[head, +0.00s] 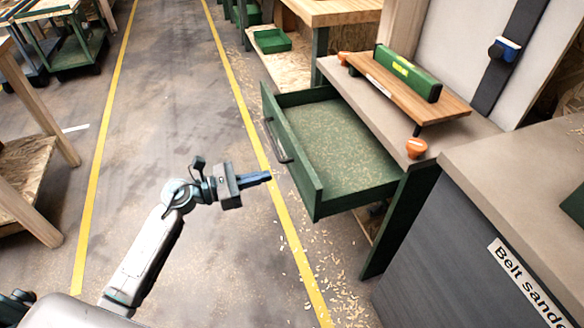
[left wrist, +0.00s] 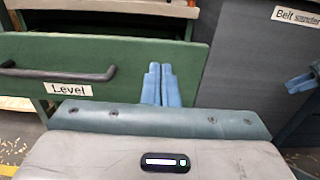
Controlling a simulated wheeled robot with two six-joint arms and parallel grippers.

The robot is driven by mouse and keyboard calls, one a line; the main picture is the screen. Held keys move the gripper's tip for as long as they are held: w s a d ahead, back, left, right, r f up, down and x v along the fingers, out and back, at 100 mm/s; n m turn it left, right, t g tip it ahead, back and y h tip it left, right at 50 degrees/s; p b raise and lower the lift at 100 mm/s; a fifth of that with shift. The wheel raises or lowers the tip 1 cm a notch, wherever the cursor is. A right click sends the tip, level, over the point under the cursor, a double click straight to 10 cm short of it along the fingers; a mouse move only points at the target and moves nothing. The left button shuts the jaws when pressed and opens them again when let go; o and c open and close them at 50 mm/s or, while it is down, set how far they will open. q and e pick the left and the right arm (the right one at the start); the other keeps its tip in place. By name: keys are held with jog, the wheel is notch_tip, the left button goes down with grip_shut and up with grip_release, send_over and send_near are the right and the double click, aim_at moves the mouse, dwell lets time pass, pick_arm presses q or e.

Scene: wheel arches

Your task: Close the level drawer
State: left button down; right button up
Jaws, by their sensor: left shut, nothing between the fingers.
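The green level drawer (head: 350,150) is pulled out of the bench, and its inside looks empty. In the left wrist view its front (left wrist: 120,50) bears a "Level" label (left wrist: 68,89) and a dark bar handle (left wrist: 60,74). My left gripper (head: 268,177) is shut and empty, pointing at the drawer front beside the handle. In the left wrist view its blue fingers (left wrist: 160,84) are together in front of the panel, right of the handle; I cannot tell whether they touch it. What looks like my right gripper (left wrist: 302,82) shows at the right edge, its jaws unclear.
A green level (head: 408,72) lies on a wooden board (head: 440,108) on the bench top. Orange knobs (head: 416,148) stand near it. A grey "Belt sander" cabinet (head: 440,250) stands at the right. The floor left of the drawer is clear, with yellow lines and wood chips.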

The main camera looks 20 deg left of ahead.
aim_at(304, 167)
pick_arm(q)
jog(key=x, duration=0.6)
jog(key=shift+w+d+r+p, duration=0.1)
jog(key=shift+w+d+p, duration=0.2)
jog(key=shift+p, duration=0.1)
jog(key=shift+w+d, duration=0.4)
jog(key=shift+d, duration=0.2)
pick_arm(e)
jog(key=shift+s+d+r+g, duration=0.3)
jog(key=shift+d+r+g, duration=0.05)
jog(key=shift+g, duration=0.05)
jog(key=shift+d, duration=0.1)
